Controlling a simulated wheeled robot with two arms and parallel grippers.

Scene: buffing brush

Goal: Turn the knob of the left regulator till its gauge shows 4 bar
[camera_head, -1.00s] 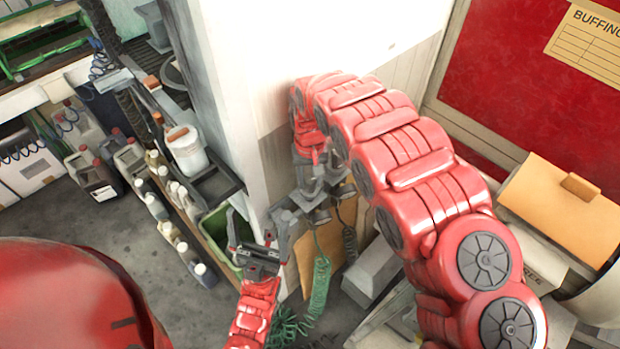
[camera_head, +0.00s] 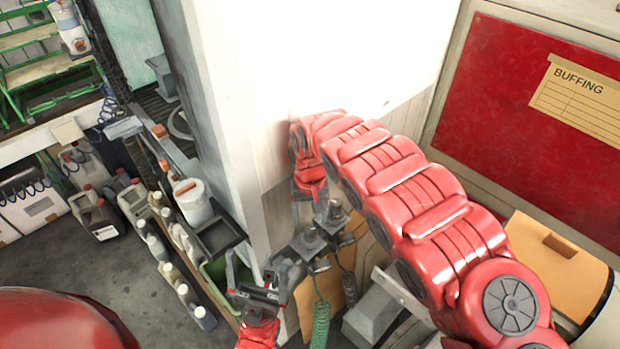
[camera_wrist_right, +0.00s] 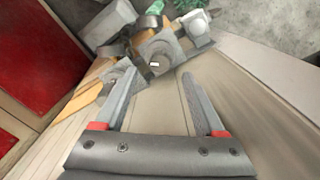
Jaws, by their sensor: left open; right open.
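Two grey regulators with round knobs stand side by side against the pillar's foot. The left regulator (camera_head: 309,242) also shows in the right wrist view (camera_wrist_right: 156,56), just beyond my fingertips. The right regulator (camera_head: 333,214) is next to it; in the wrist view it is partly behind a finger (camera_wrist_right: 119,74). I cannot read any gauge. My right gripper (camera_head: 308,200) is open above the regulators, partly hidden by its arm; its empty fingers (camera_wrist_right: 157,80) show in the wrist view, apart from the knob. My left gripper (camera_head: 258,276) is open, low and left of the left regulator.
The white pillar (camera_head: 300,60) rises right behind the regulators. A green coiled hose (camera_head: 320,325) hangs below them. An orange folder (camera_head: 555,262) and red board (camera_head: 520,130) are at right.

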